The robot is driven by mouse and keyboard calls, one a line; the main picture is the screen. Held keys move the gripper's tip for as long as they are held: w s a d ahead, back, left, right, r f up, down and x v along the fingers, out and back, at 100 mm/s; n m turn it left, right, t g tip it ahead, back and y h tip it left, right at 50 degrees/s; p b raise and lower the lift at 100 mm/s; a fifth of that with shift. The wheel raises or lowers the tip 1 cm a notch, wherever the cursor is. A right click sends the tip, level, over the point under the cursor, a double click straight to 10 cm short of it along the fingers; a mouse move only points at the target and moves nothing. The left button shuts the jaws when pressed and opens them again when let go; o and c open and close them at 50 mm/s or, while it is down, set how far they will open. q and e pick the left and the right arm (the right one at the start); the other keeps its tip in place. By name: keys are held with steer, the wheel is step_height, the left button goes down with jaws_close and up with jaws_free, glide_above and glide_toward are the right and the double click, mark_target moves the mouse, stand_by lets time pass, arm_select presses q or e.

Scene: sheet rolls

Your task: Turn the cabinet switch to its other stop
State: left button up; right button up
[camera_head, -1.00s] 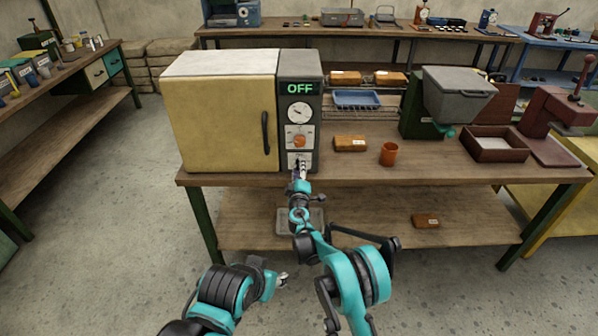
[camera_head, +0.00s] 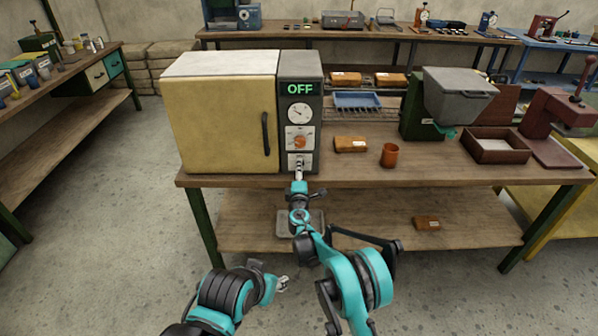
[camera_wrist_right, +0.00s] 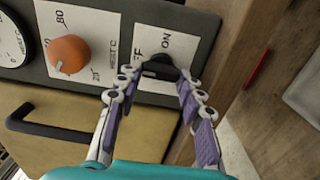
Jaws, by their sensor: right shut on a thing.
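The cabinet (camera_head: 222,115) is a cream oven-like box with a grey control panel (camera_head: 314,100) on its right side; its display reads OFF. The cabinet switch (camera_wrist_right: 160,66) is a small black knob on a white plate at the panel's bottom, with ON and a partly covered OFF label in the wrist view. My right gripper (camera_head: 299,164) is at the switch. In the wrist view its fingertips (camera_wrist_right: 157,78) are closed around the knob from both sides. My left gripper (camera_head: 283,284) is low in front of the bench, away from the cabinet; its finger gap is too small to judge.
An orange dial (camera_head: 300,142) and a round gauge (camera_head: 300,113) sit above the switch. The black door handle (camera_head: 266,133) is to the left. An orange cup (camera_head: 389,155) and a brown block (camera_head: 350,144) stand right on the workbench (camera_head: 440,172).

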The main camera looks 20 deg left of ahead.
steer(key=o, duration=1.2)
steer(key=shift+c, duration=0.2)
steer(key=v, duration=1.2)
steer(key=shift+r, duration=0.1)
